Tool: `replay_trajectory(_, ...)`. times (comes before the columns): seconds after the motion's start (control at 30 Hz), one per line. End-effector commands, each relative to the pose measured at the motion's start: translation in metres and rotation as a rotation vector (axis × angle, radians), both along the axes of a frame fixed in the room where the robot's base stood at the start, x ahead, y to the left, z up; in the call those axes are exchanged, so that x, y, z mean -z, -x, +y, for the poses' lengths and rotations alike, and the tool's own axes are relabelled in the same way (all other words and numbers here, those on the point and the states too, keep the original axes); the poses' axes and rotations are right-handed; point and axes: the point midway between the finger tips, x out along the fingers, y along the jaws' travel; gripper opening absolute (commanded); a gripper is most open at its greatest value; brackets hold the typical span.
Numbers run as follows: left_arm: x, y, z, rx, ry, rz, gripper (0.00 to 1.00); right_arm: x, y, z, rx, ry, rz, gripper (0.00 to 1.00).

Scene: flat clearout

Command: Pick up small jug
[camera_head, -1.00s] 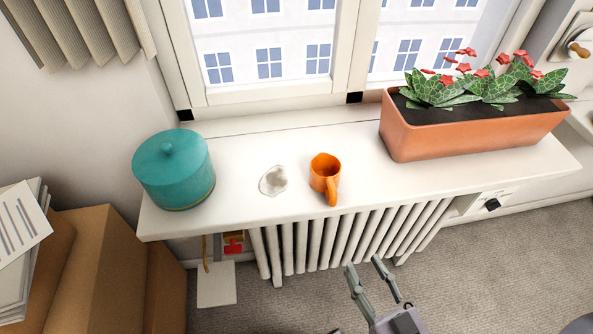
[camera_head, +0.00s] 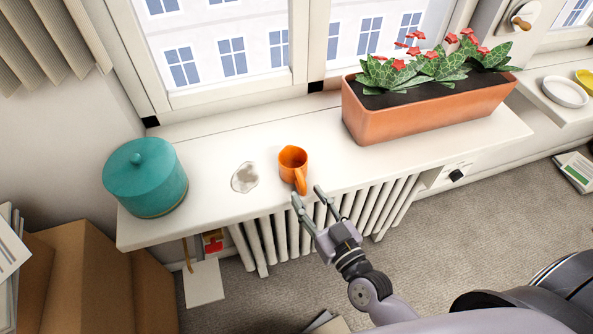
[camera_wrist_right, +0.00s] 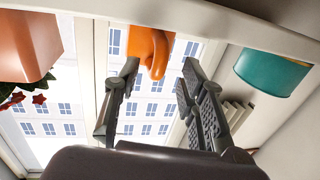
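The small orange jug (camera_head: 292,159) stands upright on the white windowsill, its handle towards the sill's front edge. My right gripper (camera_head: 308,193) is open and empty, in front of the sill's edge and just short of the jug's handle. In the right wrist view the jug (camera_wrist_right: 149,45) shows upside down beyond the two spread fingers (camera_wrist_right: 158,78), with its handle between them in the picture. I cannot tell the exact gap. My left gripper is not in view.
A terracotta planter (camera_head: 430,112) with red flowers stands right. A radiator (camera_head: 262,243) is below. Cardboard boxes (camera_head: 95,285) stand at left.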

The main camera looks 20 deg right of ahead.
Motion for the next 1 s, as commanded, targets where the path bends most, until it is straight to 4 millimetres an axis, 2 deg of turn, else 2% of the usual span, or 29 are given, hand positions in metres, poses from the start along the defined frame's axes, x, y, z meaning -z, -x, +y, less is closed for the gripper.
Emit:
replay_trajectory(0.07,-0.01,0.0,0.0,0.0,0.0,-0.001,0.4,-0.011,-0.014,0.001,0.002,-0.002,-0.004,0.38)
replay_trajectory(0.2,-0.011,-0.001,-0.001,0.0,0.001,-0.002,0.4,-0.007,-0.03,0.005,0.001,0.0,-0.001,0.38)
replay_trajectory(0.5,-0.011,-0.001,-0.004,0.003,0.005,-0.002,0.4,-0.006,-0.034,0.006,0.001,0.001,0.0,0.38)
replay_trajectory(1.0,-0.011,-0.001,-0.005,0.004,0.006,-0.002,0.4,-0.006,-0.034,0.006,0.001,0.001,0.0,0.05)
